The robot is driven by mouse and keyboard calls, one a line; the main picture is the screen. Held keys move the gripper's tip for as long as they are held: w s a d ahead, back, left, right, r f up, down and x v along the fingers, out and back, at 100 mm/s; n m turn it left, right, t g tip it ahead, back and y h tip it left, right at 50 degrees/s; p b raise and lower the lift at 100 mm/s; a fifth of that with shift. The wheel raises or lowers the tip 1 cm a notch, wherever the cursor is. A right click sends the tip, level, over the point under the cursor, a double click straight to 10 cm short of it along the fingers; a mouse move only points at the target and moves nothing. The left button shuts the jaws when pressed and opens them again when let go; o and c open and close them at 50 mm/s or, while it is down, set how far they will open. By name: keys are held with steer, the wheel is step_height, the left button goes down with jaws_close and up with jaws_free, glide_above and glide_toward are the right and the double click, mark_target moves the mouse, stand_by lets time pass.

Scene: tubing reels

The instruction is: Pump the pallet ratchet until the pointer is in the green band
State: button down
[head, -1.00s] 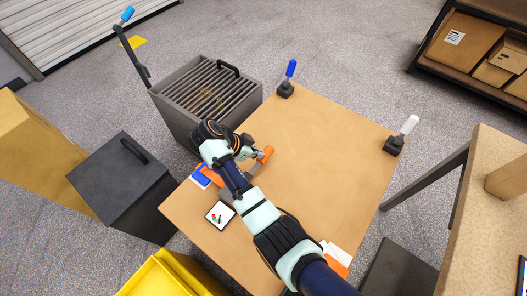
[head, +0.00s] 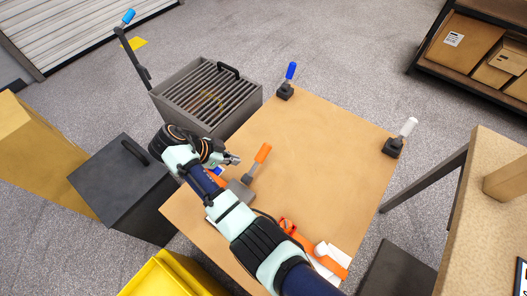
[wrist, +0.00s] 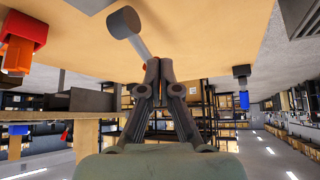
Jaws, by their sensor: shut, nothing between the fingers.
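An orange-handled lever (head: 263,153) rises from a grey base (head: 243,188) on the left part of the table, its handle leaning up and right. My gripper (head: 235,159) is shut and empty just left of the handle, apart from it in the head view. In the wrist view my gripper (wrist: 158,68) has its fingertips together; a light shaft with a grey round end (wrist: 124,22) runs behind them, and bits of orange show between the fingers. The dial with the pointer and green band is hidden behind my arm.
A blue-handled lever (head: 291,73) and a white-handled lever (head: 408,128) stand at the table's far and right corners. A grated grey box (head: 205,95) adjoins the far left edge. Orange and white items (head: 325,258) lie by my arm. The table's middle is clear.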

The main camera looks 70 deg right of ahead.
steer(key=w+a, duration=0.6)
stand_by(1.2)
